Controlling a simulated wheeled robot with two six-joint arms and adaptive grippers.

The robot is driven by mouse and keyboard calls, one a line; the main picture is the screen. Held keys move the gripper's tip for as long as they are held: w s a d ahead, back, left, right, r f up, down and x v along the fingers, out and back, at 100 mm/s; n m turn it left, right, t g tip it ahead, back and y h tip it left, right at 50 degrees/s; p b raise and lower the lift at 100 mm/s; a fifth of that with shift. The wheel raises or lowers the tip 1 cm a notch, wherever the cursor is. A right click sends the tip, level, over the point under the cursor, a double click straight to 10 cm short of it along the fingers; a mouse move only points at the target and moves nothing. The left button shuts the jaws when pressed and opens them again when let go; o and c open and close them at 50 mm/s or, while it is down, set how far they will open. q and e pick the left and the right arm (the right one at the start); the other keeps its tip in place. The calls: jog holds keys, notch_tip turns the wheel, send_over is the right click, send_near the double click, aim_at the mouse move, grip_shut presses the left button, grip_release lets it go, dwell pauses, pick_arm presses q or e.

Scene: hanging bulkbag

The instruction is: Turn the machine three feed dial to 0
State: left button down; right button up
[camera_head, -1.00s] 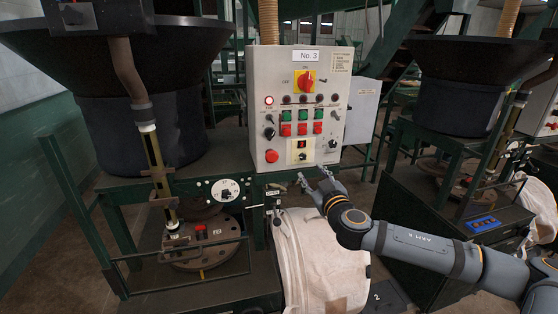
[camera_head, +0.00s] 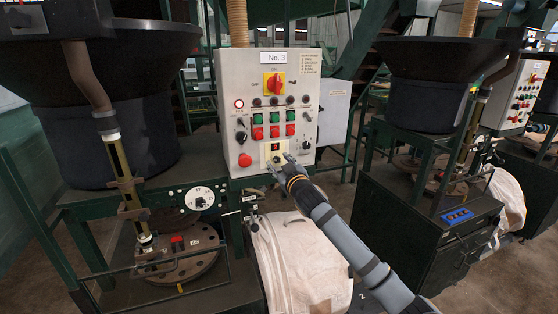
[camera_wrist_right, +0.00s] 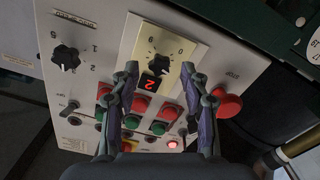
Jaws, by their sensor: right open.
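The number three control panel (camera_head: 230,90) is a pale box under a "No. 3" label. Low on it, a small black dial (camera_wrist_right: 160,67) sits on a cream plate with a 0 and other marks around it. Beside the dial, a small display (camera_wrist_right: 152,83) glows with a red digit that looks like 2. My right gripper (camera_head: 281,161) is at this plate; in the right wrist view its open fingers (camera_wrist_right: 160,78) lie on either side of the dial, with nothing held. Whether they touch it I cannot tell. My left gripper is not in view.
A red stop button (camera_wrist_right: 228,103) is close beside one finger. Another black knob (camera_wrist_right: 66,58) and rows of red and green buttons (camera_head: 275,125) are nearby. A white round dial (camera_head: 200,198) is on the green frame at lower left. A white bulk bag (camera_head: 290,260) hangs below.

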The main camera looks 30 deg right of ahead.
jog(key=shift+w, duration=0.35)
jog(key=shift+s, duration=0.1)
jog(key=shift+c, duration=1.1)
grip_shut()
